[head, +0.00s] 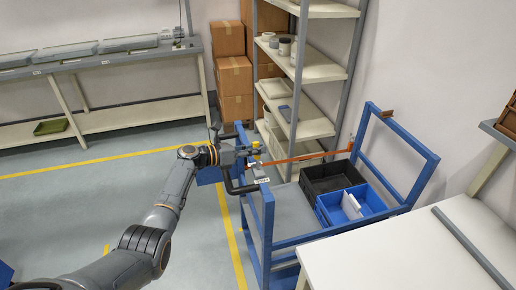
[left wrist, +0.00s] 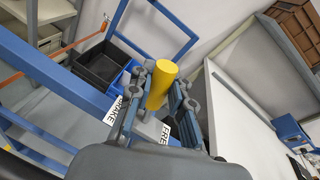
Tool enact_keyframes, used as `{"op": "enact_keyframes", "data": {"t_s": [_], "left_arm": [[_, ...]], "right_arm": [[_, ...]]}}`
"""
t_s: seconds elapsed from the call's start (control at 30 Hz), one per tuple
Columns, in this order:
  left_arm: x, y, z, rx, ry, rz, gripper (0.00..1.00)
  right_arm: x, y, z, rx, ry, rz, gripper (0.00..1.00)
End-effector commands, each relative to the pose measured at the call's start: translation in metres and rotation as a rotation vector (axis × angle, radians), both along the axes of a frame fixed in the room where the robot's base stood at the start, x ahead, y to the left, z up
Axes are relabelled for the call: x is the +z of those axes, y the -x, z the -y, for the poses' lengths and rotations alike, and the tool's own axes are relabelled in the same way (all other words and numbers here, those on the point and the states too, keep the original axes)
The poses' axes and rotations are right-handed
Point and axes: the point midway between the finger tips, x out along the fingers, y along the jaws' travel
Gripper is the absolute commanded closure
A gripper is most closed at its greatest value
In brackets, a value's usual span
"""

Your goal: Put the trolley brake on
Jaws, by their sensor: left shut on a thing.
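The blue-framed trolley (head: 268,222) stands at the centre right in the head view. Its blue rail (left wrist: 55,72) crosses the left wrist view. A yellow cylindrical brake handle (left wrist: 160,85) stands between the fingers of my left gripper (left wrist: 160,97), which is shut on it. In the head view my left gripper (head: 248,153) is at the trolley's near left upper end. A white BRAKE label (left wrist: 116,108) lies left of the handle, and a FREE label (left wrist: 158,130) lies below it, partly hidden by a finger. The lever's base is hidden. My right gripper is out of view.
A black crate (head: 318,184) and a blue crate (head: 330,207) sit on the trolley. An orange bar (head: 310,156) runs along its far side. Shelving (head: 314,70) stands behind, and a white table (head: 420,250) stands close at the right.

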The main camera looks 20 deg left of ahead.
Motion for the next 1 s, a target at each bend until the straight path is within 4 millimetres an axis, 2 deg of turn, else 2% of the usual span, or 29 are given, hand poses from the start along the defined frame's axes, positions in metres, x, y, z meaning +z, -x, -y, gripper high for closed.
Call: {"op": "enact_keyframes", "data": {"t_s": [0.4,0.97,1.0], "left_arm": [[-0.0072,-0.0109,-0.0081,0.001,0.106,-0.159,1.0],[-0.0086,-0.012,-0.0095,0.002,0.12,-0.182,1.0],[-0.0086,-0.0121,-0.0095,0.002,0.12,-0.182,0.74]], "right_arm": [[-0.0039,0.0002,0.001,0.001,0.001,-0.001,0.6],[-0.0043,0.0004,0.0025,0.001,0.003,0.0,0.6],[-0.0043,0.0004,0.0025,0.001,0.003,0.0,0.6]]}}
